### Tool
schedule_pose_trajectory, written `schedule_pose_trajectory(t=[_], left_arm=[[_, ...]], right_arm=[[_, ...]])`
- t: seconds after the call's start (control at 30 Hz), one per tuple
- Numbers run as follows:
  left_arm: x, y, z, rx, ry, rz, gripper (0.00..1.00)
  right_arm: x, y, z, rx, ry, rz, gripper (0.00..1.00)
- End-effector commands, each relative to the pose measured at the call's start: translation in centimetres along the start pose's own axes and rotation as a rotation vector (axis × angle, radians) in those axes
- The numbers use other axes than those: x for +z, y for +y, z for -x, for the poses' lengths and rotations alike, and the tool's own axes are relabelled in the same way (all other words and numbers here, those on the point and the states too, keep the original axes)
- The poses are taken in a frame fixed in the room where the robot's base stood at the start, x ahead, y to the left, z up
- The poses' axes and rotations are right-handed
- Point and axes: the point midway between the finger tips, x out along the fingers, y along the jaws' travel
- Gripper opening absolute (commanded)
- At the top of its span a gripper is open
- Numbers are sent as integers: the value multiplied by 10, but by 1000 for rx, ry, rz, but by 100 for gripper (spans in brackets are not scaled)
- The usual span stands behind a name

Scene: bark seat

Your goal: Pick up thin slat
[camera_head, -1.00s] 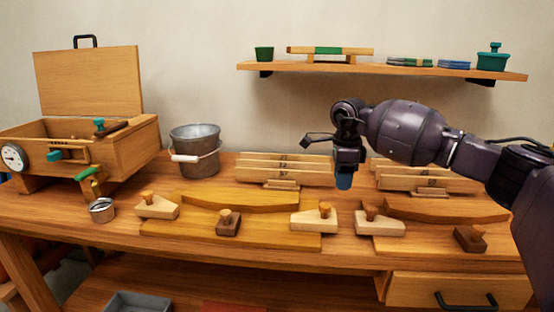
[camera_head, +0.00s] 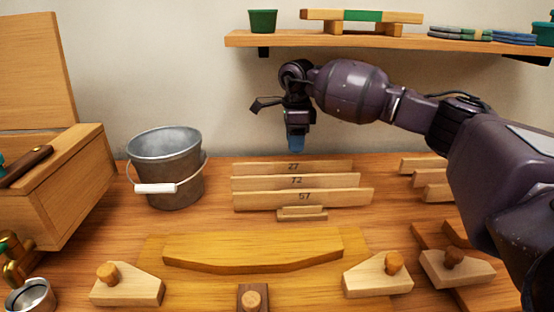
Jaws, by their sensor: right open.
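Several thin wooden slats stand on edge in a rack at the back middle of the bench. The rear one (camera_head: 330,166) is marked 27, the middle one (camera_head: 335,182) 72 and the front one (camera_head: 335,199) 57. A small stepped block (camera_head: 302,214) sits at their front. My right gripper (camera_head: 296,145) hangs pointing down just above the rear slat in the picture, open and apart from the slats. Its fingertips look blue, and I see nothing between them. My left gripper is not in view.
A metal bucket (camera_head: 165,168) stands left of the slats. A curved wooden board (camera_head: 255,250) lies in front, with knobbed blocks (camera_head: 380,275) around it. More slats (camera_head: 428,180) stand at right, partly behind my arm. A shelf (camera_head: 400,42) hangs above.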

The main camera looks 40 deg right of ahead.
Motion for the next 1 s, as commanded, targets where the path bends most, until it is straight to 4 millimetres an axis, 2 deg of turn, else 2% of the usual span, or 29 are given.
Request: schedule_pose_trajectory(t=[0.13,0.47,0.8,1.0], left_arm=[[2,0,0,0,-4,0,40],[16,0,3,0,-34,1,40],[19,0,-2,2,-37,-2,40],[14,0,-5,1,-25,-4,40]], right_arm=[[0,0,-4,0,1,0,40],[0,0,-30,1,1,-1,40],[-1,0,-73,3,1,0,40],[-1,0,-74,-1,-1,0,40]])
